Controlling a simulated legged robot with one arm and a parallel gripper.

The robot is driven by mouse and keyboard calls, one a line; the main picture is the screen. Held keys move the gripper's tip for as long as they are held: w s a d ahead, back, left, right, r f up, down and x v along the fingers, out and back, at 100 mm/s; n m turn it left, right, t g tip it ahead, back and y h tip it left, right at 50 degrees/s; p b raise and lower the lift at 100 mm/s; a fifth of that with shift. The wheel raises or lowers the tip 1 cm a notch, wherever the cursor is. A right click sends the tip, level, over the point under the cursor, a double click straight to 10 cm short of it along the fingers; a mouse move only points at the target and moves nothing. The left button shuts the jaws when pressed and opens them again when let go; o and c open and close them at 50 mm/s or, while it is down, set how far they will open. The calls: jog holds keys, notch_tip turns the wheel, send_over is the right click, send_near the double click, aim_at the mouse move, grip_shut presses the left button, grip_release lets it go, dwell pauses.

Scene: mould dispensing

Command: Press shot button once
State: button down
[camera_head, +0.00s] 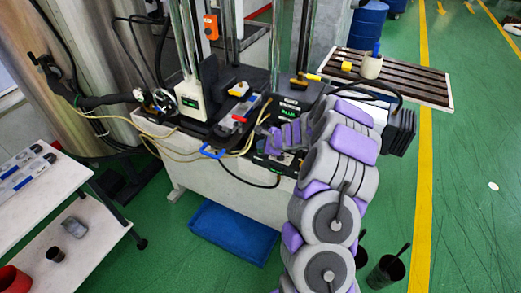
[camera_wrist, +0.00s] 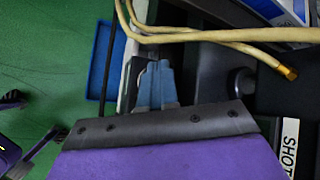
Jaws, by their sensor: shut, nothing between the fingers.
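A white label reading SHOT (camera_wrist: 290,148) shows at the lower right edge of the wrist view, on a dark part of the machine. A dark rounded knob-like part (camera_wrist: 240,82) stands right of my gripper; I cannot tell whether it is the shot button. My gripper (camera_wrist: 157,75) has its blue-grey fingers together, with nothing between them. In the head view my arm reaches to the machine's black front unit (camera_head: 292,103), and my gripper is low at its front. My arm and wrist hide part of the panel, and no button shows clearly.
Pale yellow hoses (camera_wrist: 200,36) run just beyond my fingertips. A blue tray (camera_head: 232,233) lies on the floor below the machine. A slatted table (camera_head: 420,82) stands at the back right, a white cart (camera_head: 40,195) at the left. Green floor at the right is mostly clear.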

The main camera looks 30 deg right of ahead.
jog(key=shift+d, duration=0.1)
jog(key=shift+d+f, duration=0.1)
jog(key=shift+d, duration=0.2)
jog(key=shift+s+d+f, duration=0.1)
jog(key=shift+f, duration=0.25)
